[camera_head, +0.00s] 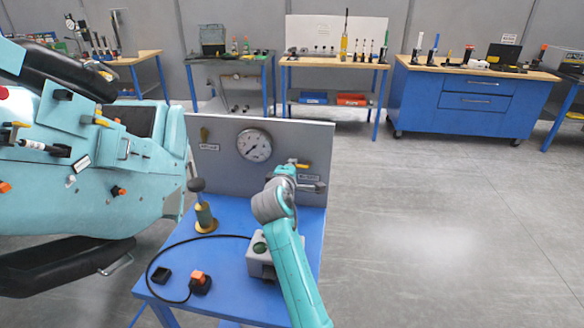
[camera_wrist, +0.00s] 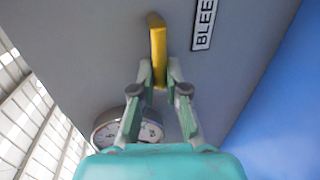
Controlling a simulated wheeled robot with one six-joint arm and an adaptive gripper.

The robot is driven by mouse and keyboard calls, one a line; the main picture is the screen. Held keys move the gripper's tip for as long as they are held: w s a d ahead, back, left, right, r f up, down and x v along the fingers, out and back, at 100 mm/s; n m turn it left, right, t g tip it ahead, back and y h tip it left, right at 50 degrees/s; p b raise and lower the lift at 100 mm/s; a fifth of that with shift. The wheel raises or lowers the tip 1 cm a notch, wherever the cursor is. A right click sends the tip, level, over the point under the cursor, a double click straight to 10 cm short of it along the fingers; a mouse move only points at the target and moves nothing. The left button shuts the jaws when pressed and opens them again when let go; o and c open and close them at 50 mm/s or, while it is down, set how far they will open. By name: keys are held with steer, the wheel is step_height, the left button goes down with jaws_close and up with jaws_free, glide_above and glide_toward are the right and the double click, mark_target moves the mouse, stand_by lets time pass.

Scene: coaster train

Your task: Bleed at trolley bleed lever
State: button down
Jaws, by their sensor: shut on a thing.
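The trolley bleed lever is a yellow bar (camera_wrist: 158,38) on a grey panel (camera_wrist: 95,45), beside a label of which "BLEE" can be read. My gripper (camera_wrist: 160,76) is shut on the lower end of this lever in the wrist view. In the head view the lever's yellow part (camera_head: 302,165) shows at the right of the trolley's upright panel (camera_head: 220,170), with my gripper (camera_head: 295,167) at it. My wrist and gripper partly hide the lever and its label there.
A round gauge (camera_head: 254,145) sits on the panel, left of my gripper. The blue trolley top (camera_head: 225,255) carries a grey box with a green button (camera_head: 259,248), a cabled orange-topped piece (camera_head: 200,282) and a brass-based upright piece (camera_head: 205,215). A teal coaster car (camera_head: 90,190) stands left. Floor at right is clear.

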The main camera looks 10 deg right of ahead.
steer(key=shift+f, duration=0.1)
steer(key=c, duration=1.2)
jaws_free()
steer(key=v, duration=1.2)
steer(key=shift+s, duration=0.1)
